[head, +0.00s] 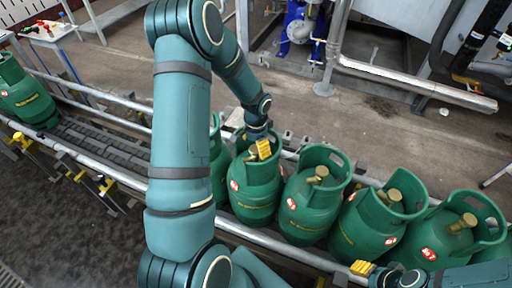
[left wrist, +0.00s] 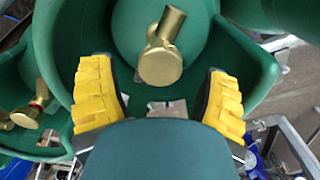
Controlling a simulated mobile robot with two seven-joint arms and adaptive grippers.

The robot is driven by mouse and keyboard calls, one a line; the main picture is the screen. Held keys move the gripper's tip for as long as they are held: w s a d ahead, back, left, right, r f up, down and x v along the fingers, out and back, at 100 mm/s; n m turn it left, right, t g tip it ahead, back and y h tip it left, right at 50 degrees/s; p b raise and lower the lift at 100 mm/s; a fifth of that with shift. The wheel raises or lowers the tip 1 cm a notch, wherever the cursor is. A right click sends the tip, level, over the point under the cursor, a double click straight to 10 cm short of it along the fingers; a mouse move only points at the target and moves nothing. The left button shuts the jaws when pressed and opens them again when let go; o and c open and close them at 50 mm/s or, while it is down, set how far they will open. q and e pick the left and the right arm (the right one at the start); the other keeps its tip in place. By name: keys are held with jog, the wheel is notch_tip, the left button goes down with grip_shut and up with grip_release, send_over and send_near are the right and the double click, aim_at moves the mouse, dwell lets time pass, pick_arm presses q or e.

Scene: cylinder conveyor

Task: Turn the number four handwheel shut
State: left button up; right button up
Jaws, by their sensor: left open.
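Green gas cylinders with brass valves stand in a row on the conveyor. I cannot read a number that singles out the fourth handwheel. My left gripper (head: 260,149) is over the collar of one cylinder (head: 254,190). In the left wrist view the open left gripper (left wrist: 160,98) has its yellow fingers apart, with that cylinder's brass valve (left wrist: 160,50) ahead, between and beyond them. I see no contact with the valve. My right gripper (head: 364,268) shows only a yellow pad at the bottom edge, and its opening is unclear.
More cylinders stand close by on the right, such as this one (head: 311,203), with upright collars. A lone cylinder (head: 25,95) is at the far left. The conveyor (head: 100,145) between is bare. A neighbouring valve (left wrist: 30,114) shows red in the left wrist view.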

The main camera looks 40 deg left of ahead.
aim_at(256, 148)
pick_arm(q)
notch_tip(256, 148, up, 11)
dwell(0.3)
dwell(0.5)
